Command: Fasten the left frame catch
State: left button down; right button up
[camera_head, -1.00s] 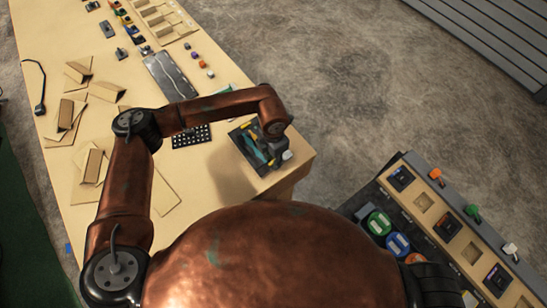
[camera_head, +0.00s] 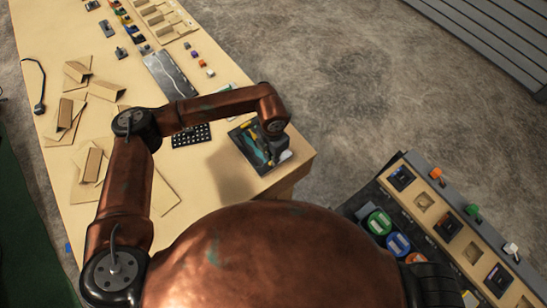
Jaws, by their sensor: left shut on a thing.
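A dark rectangular frame (camera_head: 240,139) lies at the right end of the wooden table, with teal and yellow pieces on it. My left arm reaches across the table from the left. My left gripper (camera_head: 272,157) points down over the right part of this frame. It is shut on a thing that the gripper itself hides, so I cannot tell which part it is. The left frame catch cannot be made out clearly. A small pale piece (camera_head: 286,155) shows just right of the gripper. My right gripper is not in view.
A black perforated plate (camera_head: 191,135) and a dark grey panel (camera_head: 170,74) lie left of the frame. Cardboard pieces (camera_head: 92,165) are scattered at the table's left. A console (camera_head: 455,225) with coloured switches stands at the lower right, beyond a floor gap.

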pick_arm(q)
jog(key=n+b, duration=0.1)
jog(key=n, duration=0.1)
jog(key=n+b, duration=0.1)
jog(key=n, duration=0.1)
jog(key=shift+w+a, duration=0.1)
jog(key=shift+w, duration=0.1)
jog(key=n+b, duration=0.1)
jog(key=n, duration=0.3)
jog(key=shift+a+r+n, duration=0.1)
jog(key=shift+n, duration=0.2)
jog(key=n, duration=0.4)
jog(key=shift+a+b, duration=0.1)
jog(key=shift+b, duration=0.25)
jog(key=shift+r+n, duration=0.15)
jog(key=shift+n, duration=2.15)
jog(key=c, duration=2)
grip_release()
jog(key=shift+s, duration=0.1)
jog(key=shift+a, duration=0.1)
